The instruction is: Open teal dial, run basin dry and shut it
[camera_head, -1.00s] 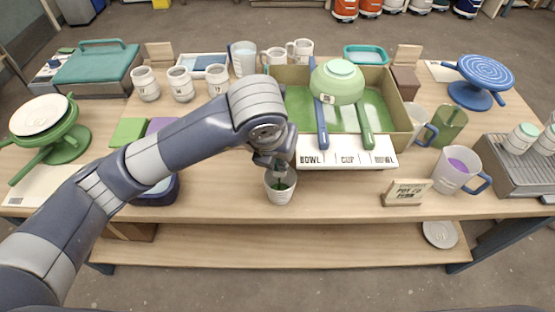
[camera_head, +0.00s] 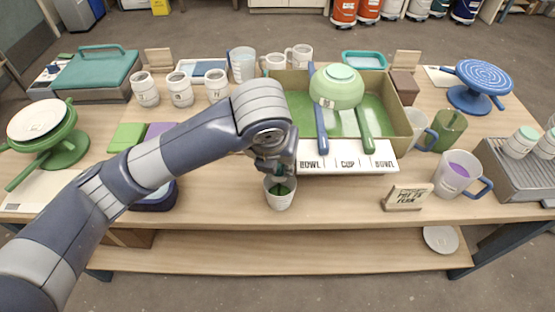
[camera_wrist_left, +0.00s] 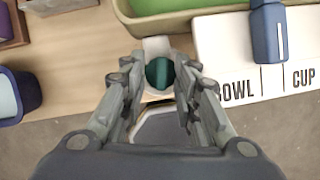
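The basin (camera_head: 402,132) is a tan-walled tray holding green glaze, at the middle back of the table. The teal dial (camera_wrist_left: 160,73) sits at its front wall in the left wrist view. My left gripper (camera_head: 272,166) reaches down to it, and its fingers (camera_wrist_left: 161,68) stand on either side of the dial; whether they press on it I cannot tell. In the head view the gripper hides the dial. A white cup (camera_head: 280,200) stands just below the gripper, with green glaze inside. My right gripper is out of view.
A green bowl (camera_head: 337,84) and blue and green handled tools rest across the basin. A white board (camera_head: 347,162) marked BOWL, CUP, BOWL lies along its front. A small sign (camera_head: 407,197) and a purple-filled jug (camera_head: 453,176) stand right. The front table strip is mostly clear.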

